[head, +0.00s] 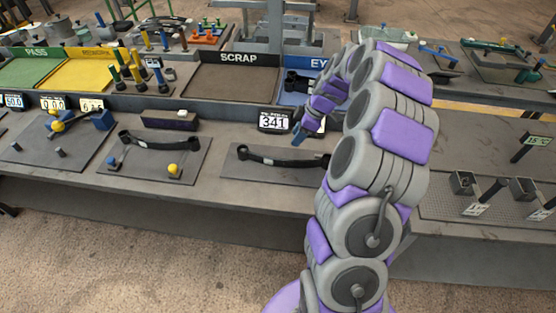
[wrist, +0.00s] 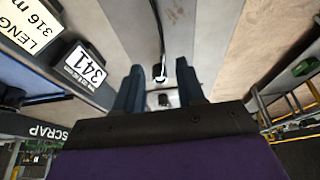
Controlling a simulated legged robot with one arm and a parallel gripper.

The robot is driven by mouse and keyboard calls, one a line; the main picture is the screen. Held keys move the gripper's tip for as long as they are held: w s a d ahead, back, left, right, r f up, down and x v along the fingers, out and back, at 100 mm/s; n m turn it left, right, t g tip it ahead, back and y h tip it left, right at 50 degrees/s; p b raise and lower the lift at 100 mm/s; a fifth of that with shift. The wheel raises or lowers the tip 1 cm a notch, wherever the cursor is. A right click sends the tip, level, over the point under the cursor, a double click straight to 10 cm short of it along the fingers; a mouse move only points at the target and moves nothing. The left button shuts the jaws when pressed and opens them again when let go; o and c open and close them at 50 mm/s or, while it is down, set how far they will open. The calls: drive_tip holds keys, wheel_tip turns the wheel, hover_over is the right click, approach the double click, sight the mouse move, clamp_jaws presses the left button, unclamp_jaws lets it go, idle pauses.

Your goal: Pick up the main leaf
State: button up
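A dark, shallow-curved leaf (head: 270,160) with an eye at its visible left end lies on a grey plate (head: 238,172) at the front of the bench. My arm hides its right end. My gripper (head: 304,133) is above the right part of this leaf, with blue fingers pointing down. In the wrist view my gripper (wrist: 158,72) has its fingers apart, with the dark leaf (wrist: 159,35) running up the picture between and beyond them. A similar dark leaf (head: 160,144) lies on another plate to the left, by a blue knob and a yellow knob. Which is the main leaf is not marked.
A display reading 341 (head: 273,121) stands just behind the nearer leaf, and shows in the wrist view (wrist: 84,66). Behind are a SCRAP bin (head: 235,82), yellow and green bins, and a blue bin holding dark parts. Small fixtures (head: 485,195) stand at right.

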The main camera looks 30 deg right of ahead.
sight(280, 159)
drive_tip(key=b+x, duration=0.3)
drive_tip(key=x, duration=1.1)
drive_tip(key=shift+a+f, duration=0.2)
drive_tip(key=shift+f, duration=0.15)
clamp_jaws()
